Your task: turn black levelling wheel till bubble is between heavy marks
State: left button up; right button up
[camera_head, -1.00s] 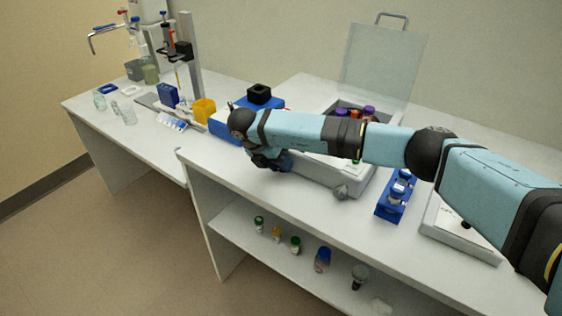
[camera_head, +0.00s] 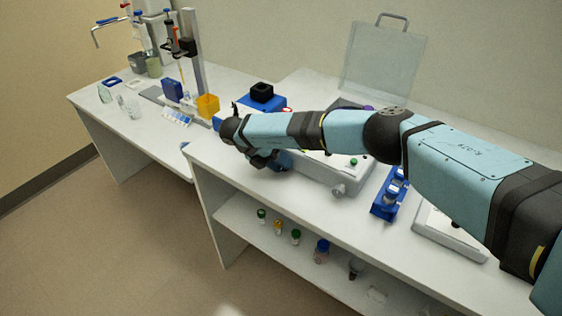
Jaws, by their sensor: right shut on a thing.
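My right arm reaches in from the right across the bench. Its gripper (camera_head: 262,159) is low at the front left corner of a pale grey instrument (camera_head: 327,176). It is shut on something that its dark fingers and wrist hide. I cannot make out the black levelling wheel, the bubble or the heavy marks. A grey foot or knob (camera_head: 339,190) shows at the instrument's front right. My left gripper is out of view.
A blue rack with bottles (camera_head: 388,204) and a pale flat device (camera_head: 448,235) stand right of the instrument. A clear raised lid (camera_head: 383,62) stands behind. Small bottles sit on the lower shelf. Glassware, a yellow box (camera_head: 207,105) and a stand occupy the left bench.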

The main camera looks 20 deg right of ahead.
jog(key=o, duration=0.9)
jog(key=shift+o, duration=0.2)
jog(key=shift+s+r, duration=0.1)
jog(key=shift+s, duration=0.05)
jog(key=shift+a, duration=0.1)
